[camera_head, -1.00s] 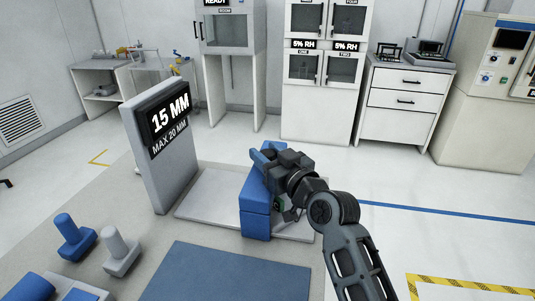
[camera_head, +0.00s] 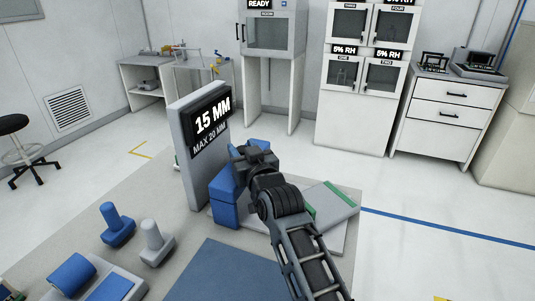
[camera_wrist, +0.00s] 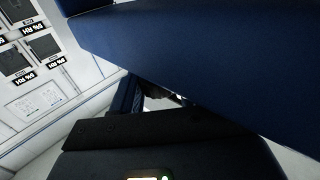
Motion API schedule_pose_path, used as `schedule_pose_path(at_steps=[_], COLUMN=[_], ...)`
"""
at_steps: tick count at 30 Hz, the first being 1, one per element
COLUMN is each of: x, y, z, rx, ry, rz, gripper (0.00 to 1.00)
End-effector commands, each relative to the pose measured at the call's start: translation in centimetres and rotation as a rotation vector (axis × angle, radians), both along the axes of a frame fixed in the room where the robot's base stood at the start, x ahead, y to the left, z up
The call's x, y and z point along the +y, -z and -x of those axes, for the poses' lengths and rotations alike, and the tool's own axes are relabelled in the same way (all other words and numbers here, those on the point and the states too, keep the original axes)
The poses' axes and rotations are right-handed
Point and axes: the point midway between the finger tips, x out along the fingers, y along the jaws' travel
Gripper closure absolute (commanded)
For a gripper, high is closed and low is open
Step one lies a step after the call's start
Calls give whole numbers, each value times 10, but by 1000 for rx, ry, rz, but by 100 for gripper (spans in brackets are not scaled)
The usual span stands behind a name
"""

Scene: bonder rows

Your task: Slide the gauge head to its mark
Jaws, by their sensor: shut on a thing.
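The gauge head, a blue block (camera_head: 224,203), sits at the left end of a pale flat base (camera_head: 326,230), close beside the upright grey display post (camera_head: 178,160). My gripper (camera_head: 243,158) is at the top of the blue block and shut on it, and partly hides it. In the wrist view, the gauge head's blue surface (camera_wrist: 200,55) fills the upper right. The display (camera_head: 211,122) reads 15 MM, with MAX 20 MM below. Green stripes (camera_head: 343,194) show on the base to the right of my gripper; my arm hides part of the base.
A blue-handled piece (camera_head: 117,226) and a grey-handled piece (camera_head: 151,243) stand left on the bench top. A blue mat (camera_head: 232,275) lies in front. Cabinets (camera_head: 366,80) and drawers (camera_head: 440,112) stand behind, across open floor.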

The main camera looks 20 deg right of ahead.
Motion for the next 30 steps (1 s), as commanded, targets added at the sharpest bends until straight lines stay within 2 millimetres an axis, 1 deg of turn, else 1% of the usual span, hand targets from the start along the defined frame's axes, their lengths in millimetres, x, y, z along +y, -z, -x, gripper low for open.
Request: schedule_pose_path(at_steps=[1,6,18,19,24,25,30], x=[8,18,22,22,21,21,20], y=[0,0,-1,-1,-1,-1,0], z=[-5,-13,-15,-15,-15,-15,-15], rx=[-1,-2,-2,-2,-2,-1,-1], ry=[-3,0,-3,-3,-2,-2,0], rz=[-1,-1,-2,-2,-1,-1,-1], gripper=[100,100,100,54,37,36,36])
